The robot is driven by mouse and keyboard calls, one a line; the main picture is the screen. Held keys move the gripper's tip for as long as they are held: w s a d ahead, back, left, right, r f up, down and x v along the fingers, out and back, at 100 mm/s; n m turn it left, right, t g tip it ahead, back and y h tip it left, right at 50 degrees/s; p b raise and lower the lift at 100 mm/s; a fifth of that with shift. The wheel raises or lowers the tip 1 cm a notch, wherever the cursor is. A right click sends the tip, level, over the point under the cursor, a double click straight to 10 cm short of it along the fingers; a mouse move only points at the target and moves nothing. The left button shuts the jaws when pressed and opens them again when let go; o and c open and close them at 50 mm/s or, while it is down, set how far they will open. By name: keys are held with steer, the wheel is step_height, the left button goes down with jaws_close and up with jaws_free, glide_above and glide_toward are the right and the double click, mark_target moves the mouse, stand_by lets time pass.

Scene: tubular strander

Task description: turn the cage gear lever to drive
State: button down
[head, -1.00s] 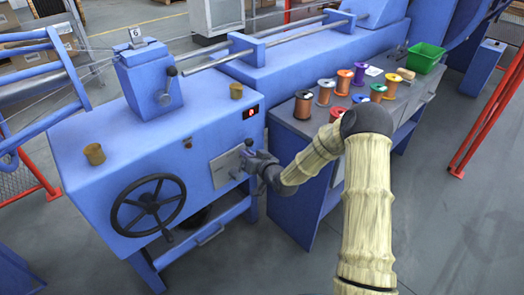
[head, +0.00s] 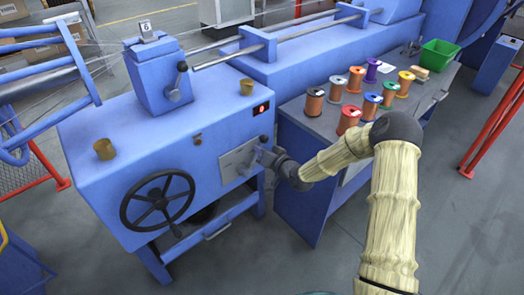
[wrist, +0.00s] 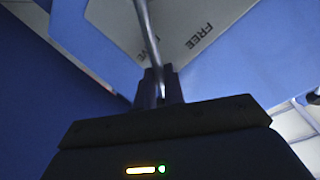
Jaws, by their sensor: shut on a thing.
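The cage gear lever (wrist: 149,35) shows in the wrist view as a thin metal rod between my fingers. It runs up out of the top of the picture. Behind it is a grey plate (wrist: 195,22) with the word FREE to the right of the rod. Another word left of the rod is mostly hidden, ending in "VE". In the head view the plate (head: 236,162) is on the front of the blue machine. My gripper (head: 263,156) is at its right edge, shut on the lever. The lever is hardly visible there, and its exact angle cannot be told.
A second lever (head: 181,75) is on the upper housing. A bench (head: 308,121) with several wire spools and a green bin (head: 440,53) stands right.

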steer(key=c, duration=1.5)
jaws_free()
steer(key=shift+f, duration=0.1)
steer(key=shift+d, duration=0.1)
steer(key=p+v, duration=0.3)
steer(key=v, duration=1.4)
steer(key=shift+s+d, duration=0.1)
